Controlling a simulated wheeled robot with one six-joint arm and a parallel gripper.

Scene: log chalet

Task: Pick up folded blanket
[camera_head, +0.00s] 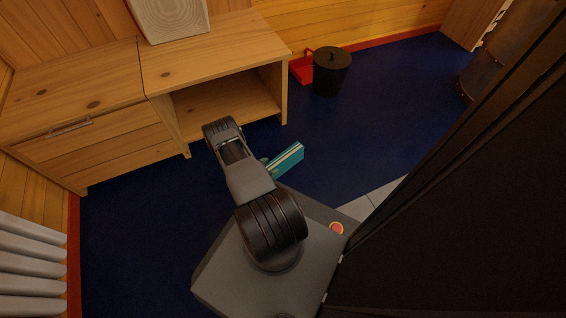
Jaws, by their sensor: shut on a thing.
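The folded blanket (287,159) is a small teal bundle with a pale stripe along its side. It shows in the head view just right of my arm, above the dark blue carpet. My gripper (266,163) is mostly hidden behind my arm; only a small part shows at the blanket's left end. It is shut on the blanket. The blanket is tilted, its right end higher in the picture. I cannot tell how far it is above the floor.
A wooden cabinet (95,147) with a drawer and an open shelf stands at the upper left. A black bin (331,72) and a red dustpan (301,69) are by the wall. A white radiator (30,268) is at left, a large dark panel (470,220) at right. Carpet (385,115) beyond the blanket is clear.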

